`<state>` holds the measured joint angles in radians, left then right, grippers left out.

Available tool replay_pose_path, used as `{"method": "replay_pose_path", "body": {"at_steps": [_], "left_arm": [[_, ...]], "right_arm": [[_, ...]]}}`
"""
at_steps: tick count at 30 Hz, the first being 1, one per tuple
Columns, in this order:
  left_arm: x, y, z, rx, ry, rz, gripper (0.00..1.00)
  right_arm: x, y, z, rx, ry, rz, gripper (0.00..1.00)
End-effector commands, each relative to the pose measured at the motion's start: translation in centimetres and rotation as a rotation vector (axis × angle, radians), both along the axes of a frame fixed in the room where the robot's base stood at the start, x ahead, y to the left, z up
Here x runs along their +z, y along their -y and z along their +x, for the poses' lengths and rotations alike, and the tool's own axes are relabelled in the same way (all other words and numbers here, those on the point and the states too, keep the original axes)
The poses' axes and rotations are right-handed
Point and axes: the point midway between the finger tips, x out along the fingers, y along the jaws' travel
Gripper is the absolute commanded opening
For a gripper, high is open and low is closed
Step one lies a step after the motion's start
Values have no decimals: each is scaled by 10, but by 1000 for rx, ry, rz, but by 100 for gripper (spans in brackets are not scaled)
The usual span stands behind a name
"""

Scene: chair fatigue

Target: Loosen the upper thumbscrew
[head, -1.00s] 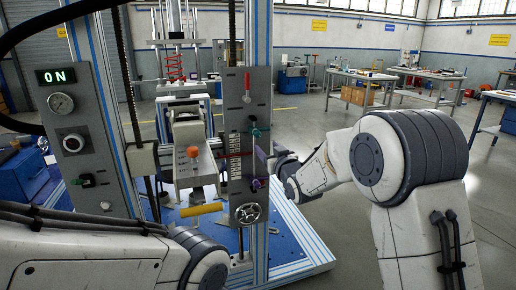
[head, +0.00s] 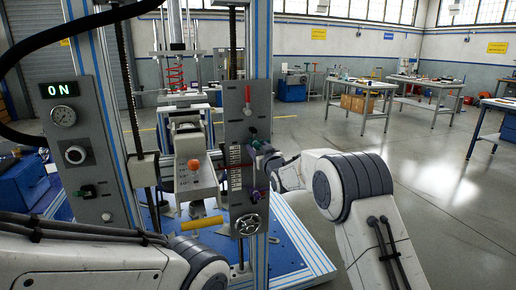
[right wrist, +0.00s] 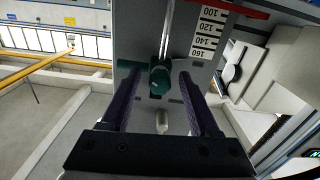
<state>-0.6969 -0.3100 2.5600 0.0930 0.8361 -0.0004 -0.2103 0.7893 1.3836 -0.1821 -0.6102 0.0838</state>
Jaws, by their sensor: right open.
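The upper thumbscrew, a teal-green knob (head: 256,144), sits on the grey upright panel (head: 239,105) with the number scale. In the right wrist view the teal knob (right wrist: 160,77) lies between the purple fingertips, with gaps on both sides, so the fingers do not seem to press on it. My right gripper (right wrist: 158,85) is open and faces the panel; in the head view it (head: 266,160) is small and partly hidden at the panel's right edge. My left forearm crosses the lower left of the head view, but its gripper is not visible.
A red lever (head: 247,95) is above the knob, and a handwheel (head: 248,224) below it. A control box (head: 75,150) showing ON stands left. Floor to the right is open.

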Motion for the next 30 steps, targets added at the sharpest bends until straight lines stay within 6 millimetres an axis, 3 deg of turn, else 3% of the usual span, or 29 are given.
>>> {"method": "replay_pose_path", "body": {"at_steps": [5, 10, 20, 30], "left_arm": [[0, 0, 0, 0, 0, 0, 50], [0, 0, 0, 0, 0, 0, 50], [-4, 0, 0, 0, 0, 0, 50], [-29, 0, 0, 0, 0, 0, 50]], "right_arm": [[0, 0, 0, 0, 0, 0, 62], [0, 0, 0, 0, 0, 0, 1], [-1, 0, 0, 0, 7, -22, 0], [-4, 1, 0, 0, 68, -207, 0]]}}
